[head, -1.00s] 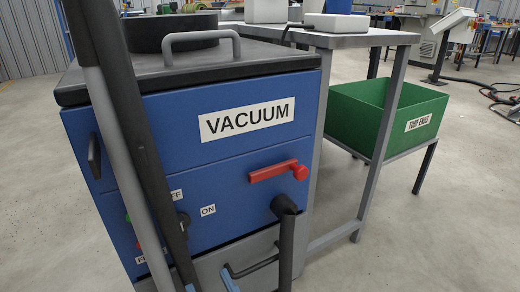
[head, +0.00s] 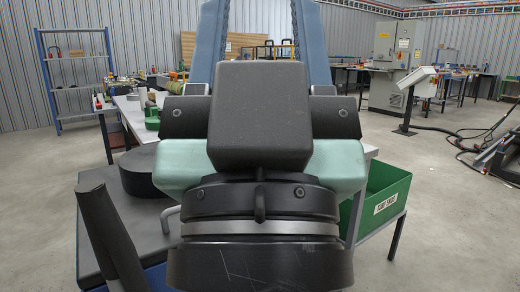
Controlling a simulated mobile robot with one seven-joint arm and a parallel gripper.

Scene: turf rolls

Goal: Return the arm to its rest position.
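My arm fills the middle of the head view, with black and pale green links close to the camera.
The vacuum unit's dark top (head: 95,212) shows at the lower left, with a black hose (head: 108,235) in front. A green bin labelled TURF ENDS (head: 385,205) stands at right. A blue shelf rack (head: 80,85) is at the back left. Open floor (head: 455,220) lies at right.

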